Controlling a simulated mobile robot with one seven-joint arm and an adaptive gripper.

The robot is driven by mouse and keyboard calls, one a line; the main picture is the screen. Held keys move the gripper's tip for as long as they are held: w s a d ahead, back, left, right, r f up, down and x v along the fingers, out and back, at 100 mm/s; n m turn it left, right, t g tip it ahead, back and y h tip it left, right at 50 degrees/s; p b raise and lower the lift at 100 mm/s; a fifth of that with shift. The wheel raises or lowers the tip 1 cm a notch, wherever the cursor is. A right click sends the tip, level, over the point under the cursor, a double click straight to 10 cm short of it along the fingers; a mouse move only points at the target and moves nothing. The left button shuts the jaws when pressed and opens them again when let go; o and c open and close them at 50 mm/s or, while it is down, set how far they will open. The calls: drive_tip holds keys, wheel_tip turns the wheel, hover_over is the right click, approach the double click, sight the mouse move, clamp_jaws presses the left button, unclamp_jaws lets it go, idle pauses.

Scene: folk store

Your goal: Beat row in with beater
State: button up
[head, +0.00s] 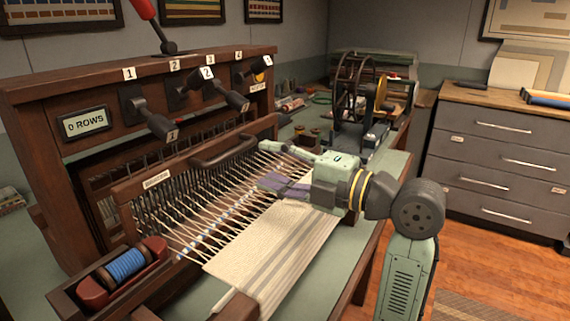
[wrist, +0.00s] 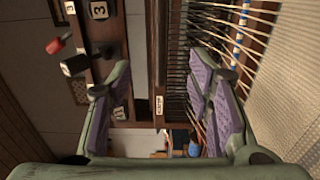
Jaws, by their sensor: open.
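The wooden loom beater (head: 135,186) carries a label and has a dark curved handle (head: 225,150) on its top. In the wrist view the beater (wrist: 161,50) runs upright between my finger pads. My gripper (head: 268,165) is open with purple pads, over the warp threads just right of the handle. In the wrist view my gripper (wrist: 162,84) is spread wide, with nothing visibly clamped. Whether a finger touches the handle cannot be told. A blue weft thread (head: 217,222) lies across the pale warp; it also shows in the wrist view (wrist: 240,22). The counter (head: 85,123) reads "0 ROWS".
Numbered levers (head: 150,118) jut from the loom's upper beam close to my gripper. A red shuttle with blue yarn (head: 122,268) sits at the front left. Pale woven cloth (head: 275,250) lies below my arm. A spinning wheel (head: 355,85) stands behind; grey drawers (head: 500,160) are at right.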

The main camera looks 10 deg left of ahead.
sight(235, 154)
drive_tip(key=shift+b+x, duration=0.45)
drive_tip(key=shift+x, duration=3.2)
drive_tip(key=shift+c, duration=0.2)
clamp_jaws()
drive_tip(key=b+v, duration=0.4)
drive_tip(key=v, duration=1.2)
drive_tip(key=shift+b, duration=0.75)
drive_tip(key=c, duration=1)
unclamp_jaws()
